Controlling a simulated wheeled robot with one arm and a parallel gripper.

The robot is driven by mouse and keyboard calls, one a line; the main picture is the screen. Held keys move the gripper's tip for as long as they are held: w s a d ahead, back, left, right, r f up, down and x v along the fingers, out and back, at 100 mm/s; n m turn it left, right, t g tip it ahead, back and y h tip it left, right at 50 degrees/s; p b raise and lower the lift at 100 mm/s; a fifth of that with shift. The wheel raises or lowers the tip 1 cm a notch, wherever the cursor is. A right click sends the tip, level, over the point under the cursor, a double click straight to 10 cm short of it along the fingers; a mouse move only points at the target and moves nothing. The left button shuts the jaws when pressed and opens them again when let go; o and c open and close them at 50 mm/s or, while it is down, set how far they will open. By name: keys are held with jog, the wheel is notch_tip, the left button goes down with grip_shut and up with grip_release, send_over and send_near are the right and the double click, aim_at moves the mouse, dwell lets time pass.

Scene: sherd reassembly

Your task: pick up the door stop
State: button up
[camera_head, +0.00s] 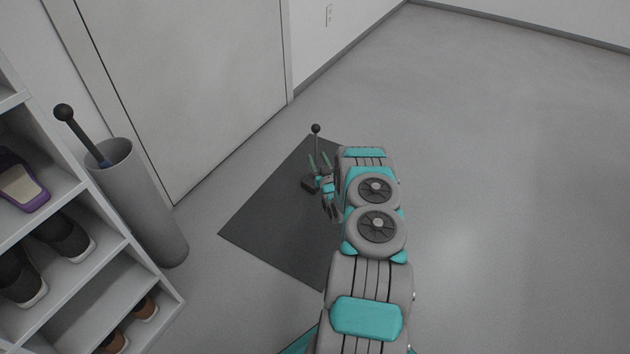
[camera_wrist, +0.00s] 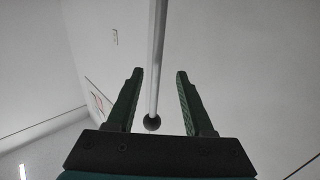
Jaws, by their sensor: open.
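The door stop (camera_head: 308,185) appears to be the dark, low block on the mat, with a thin upright rod topped by a black ball (camera_head: 316,128). In the wrist view the rod (camera_wrist: 157,55) runs down the middle of the picture to the ball (camera_wrist: 152,123). My gripper (camera_head: 318,160) is open at the rod. Its two fingers (camera_wrist: 160,72) show on either side of the rod, with gaps to both. I cannot tell how deep the rod sits between them. The base is outside the wrist view and partly hidden by my gripper in the head view.
The dark mat (camera_head: 265,220) lies before a closed door (camera_head: 185,80). A grey cylindrical bin (camera_head: 145,200) holds a ball-topped stick (camera_head: 82,135) at left. A shoe rack (camera_head: 95,262) with several shoes stands at lower left. The floor (camera_head: 500,180) to the right is clear.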

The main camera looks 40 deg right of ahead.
aim_at(316, 152)
jog(key=shift+d+x, duration=0.2)
jog(key=shift+x, duration=2.15)
jog(key=shift+s, duration=0.1)
jog(key=shift+c, duration=0.4)
grip_shut()
